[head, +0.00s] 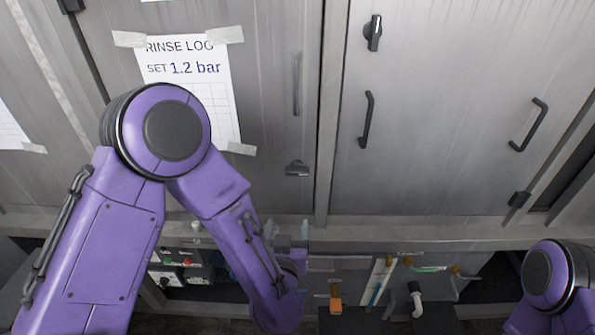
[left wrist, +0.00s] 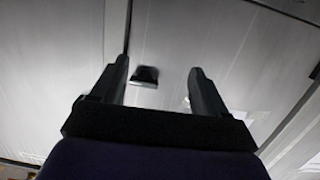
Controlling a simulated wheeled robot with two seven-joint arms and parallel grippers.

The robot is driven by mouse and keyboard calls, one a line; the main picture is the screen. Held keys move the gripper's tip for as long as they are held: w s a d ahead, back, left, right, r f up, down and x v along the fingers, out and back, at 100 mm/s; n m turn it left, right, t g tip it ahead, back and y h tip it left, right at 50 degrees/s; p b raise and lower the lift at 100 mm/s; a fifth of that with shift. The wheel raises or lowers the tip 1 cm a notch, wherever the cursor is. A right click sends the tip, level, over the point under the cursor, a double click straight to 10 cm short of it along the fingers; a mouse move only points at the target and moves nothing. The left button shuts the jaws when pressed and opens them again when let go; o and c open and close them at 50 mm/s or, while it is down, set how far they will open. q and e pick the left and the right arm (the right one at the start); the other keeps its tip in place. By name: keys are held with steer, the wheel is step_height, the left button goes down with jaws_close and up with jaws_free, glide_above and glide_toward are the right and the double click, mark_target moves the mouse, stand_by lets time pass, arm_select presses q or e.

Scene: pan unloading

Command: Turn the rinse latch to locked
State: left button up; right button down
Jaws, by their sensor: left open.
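A small dark latch (head: 297,168) sits low on the left grey door, the door with the taped "RINSE LOG" sheet (head: 188,85). In the left wrist view a small dark fitting, which looks like this latch (left wrist: 145,76), shows between my fingers, nearer the left one. My left gripper (head: 292,233) is just below the latch in the head view, partly hidden by its own arm. It also shows in the left wrist view (left wrist: 160,68), open and empty. I cannot tell whether the fingers touch the latch. My right gripper is out of view.
The right door (head: 450,110) carries another black latch (head: 373,33) and black bar handles (head: 366,120). A grey ledge (head: 400,238) runs below the doors. Under it are a control box (head: 180,267), a white pipe (head: 416,300) and an orange-capped fitting (head: 336,302).

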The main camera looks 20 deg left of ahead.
arm_select(q)
steer(key=t+y, duration=0.1)
steer(key=t, duration=0.1)
glide_toward(297, 173)
steer(key=p+x, duration=0.2)
steer(key=x, duration=0.6)
steer(key=shift+w+r+p, duration=0.15)
steer(key=shift+w+p, duration=0.1)
steer(key=shift+p, duration=0.15)
steer(key=shift+w+a, duration=0.2)
steer(key=shift+w, duration=0.25)
steer(key=c, duration=0.8)
